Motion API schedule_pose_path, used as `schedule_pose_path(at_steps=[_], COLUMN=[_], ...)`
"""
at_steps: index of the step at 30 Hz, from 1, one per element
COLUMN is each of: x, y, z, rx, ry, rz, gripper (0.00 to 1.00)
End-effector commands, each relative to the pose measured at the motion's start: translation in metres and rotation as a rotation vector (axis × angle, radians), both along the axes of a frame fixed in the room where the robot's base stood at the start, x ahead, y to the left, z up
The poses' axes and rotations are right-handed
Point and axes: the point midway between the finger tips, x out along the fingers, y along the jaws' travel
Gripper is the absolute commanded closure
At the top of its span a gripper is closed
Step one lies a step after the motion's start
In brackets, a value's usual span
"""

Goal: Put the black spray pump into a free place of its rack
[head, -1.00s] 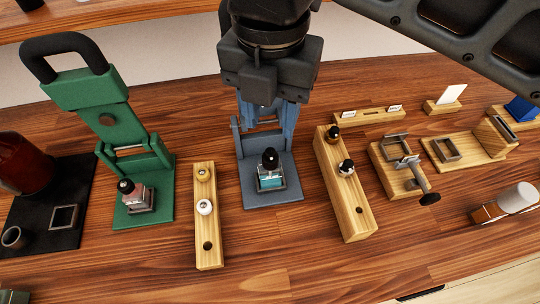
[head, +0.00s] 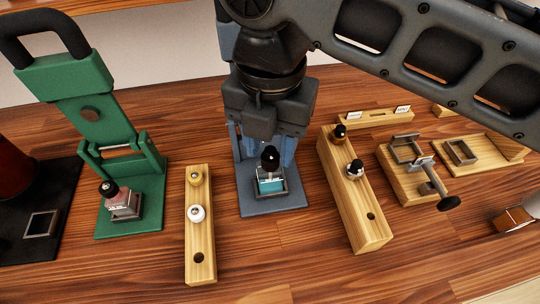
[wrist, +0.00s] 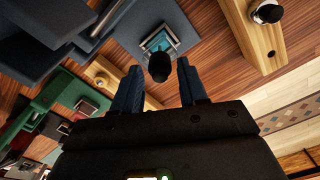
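A black bulb-shaped top, seemingly the black spray pump (head: 270,157), stands upright on a teal bottle (head: 271,186) in the square holder of the blue press. It also shows in the wrist view (wrist: 160,68). My gripper (wrist: 158,82) is open, its two blue fingers apart with the black top just ahead of the gap between them. In the head view its body hides most of the press. The right wooden rack (head: 357,205) holds two black-topped pieces and has a free hole (head: 371,216) at its near end. The left wooden rack (head: 200,232) has a free near hole (head: 198,258).
The green press (head: 133,160) with a pink bottle (head: 120,201) stands left. The left rack holds a gold piece and a white piece. A wooden clamp fixture (head: 408,180) stands right of the right rack. The table front is clear.

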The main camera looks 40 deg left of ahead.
Motion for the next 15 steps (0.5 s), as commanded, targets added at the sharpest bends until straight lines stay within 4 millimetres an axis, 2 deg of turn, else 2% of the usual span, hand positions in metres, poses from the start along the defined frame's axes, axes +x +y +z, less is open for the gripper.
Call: schedule_pose_path(at_steps=[2, 12, 15], x=[-0.0001, -0.0002, -0.0003], y=[0.0000, 0.0000, 0.0001], z=[0.0000, 0.0001, 0.0005], rx=[0.000, 0.000, 0.000], ry=[0.000, 0.000, 0.000], rz=[0.000, 0.000, 0.000], gripper=[0.64, 0.97, 0.99])
